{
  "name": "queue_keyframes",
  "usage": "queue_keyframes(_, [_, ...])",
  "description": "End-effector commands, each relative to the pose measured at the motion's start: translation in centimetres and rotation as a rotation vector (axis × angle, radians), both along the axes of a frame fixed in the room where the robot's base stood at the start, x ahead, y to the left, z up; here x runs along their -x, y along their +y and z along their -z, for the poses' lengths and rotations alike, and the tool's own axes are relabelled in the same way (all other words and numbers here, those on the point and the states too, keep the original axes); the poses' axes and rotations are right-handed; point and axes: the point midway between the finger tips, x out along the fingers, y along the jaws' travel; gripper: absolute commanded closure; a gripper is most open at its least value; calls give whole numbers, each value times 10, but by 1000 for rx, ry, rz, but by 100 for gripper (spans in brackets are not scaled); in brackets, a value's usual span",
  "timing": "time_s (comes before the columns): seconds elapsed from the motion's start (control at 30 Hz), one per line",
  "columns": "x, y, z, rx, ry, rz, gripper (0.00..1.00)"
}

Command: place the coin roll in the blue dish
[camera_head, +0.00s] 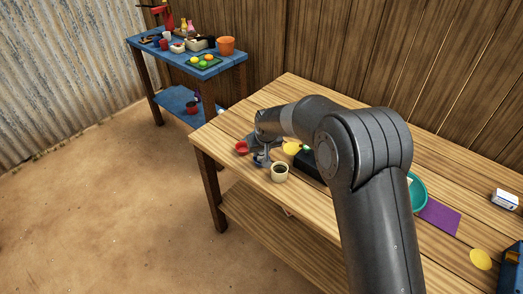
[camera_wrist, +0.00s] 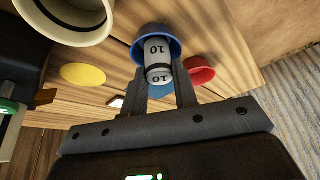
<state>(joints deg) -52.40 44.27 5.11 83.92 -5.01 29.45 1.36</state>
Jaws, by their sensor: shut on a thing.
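The coin roll (camera_wrist: 156,52) is a grey cylinder with dark bands and the number 10, in the wrist view. My gripper (camera_wrist: 160,70) is shut on it, with one finger on either side. The blue dish (camera_wrist: 171,36) is behind the roll, and its rim shows around the roll's far end. I cannot tell whether the roll touches the dish floor or hangs just above it. In the head view my gripper (camera_head: 262,158) is low over the table's left end, and the roll is too small to make out there.
A red dish (camera_wrist: 199,70) is right beside the blue dish. A beige cup (camera_head: 280,174) and a yellow disc (camera_head: 291,148) are close by. A black device (camera_head: 311,168) is partly behind my arm. A teal bowl (camera_head: 418,192) and purple mat (camera_head: 439,217) lie right.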

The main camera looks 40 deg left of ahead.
Motion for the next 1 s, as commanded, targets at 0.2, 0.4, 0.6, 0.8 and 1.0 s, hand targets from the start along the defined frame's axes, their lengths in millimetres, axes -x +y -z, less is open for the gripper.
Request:
queue_keyframes(0.2, [0,0,2,1,1,0,62])
queue_keyframes(0.4, [0,0,2,1,1,0,52])
queue_keyframes(0.6, [0,0,-1,0,0,0,52])
queue_keyframes(0.8, [3,-7,-23,-4,-2,1,52])
queue_keyframes(1.0, [12,-20,-59,-1,-2,0,52])
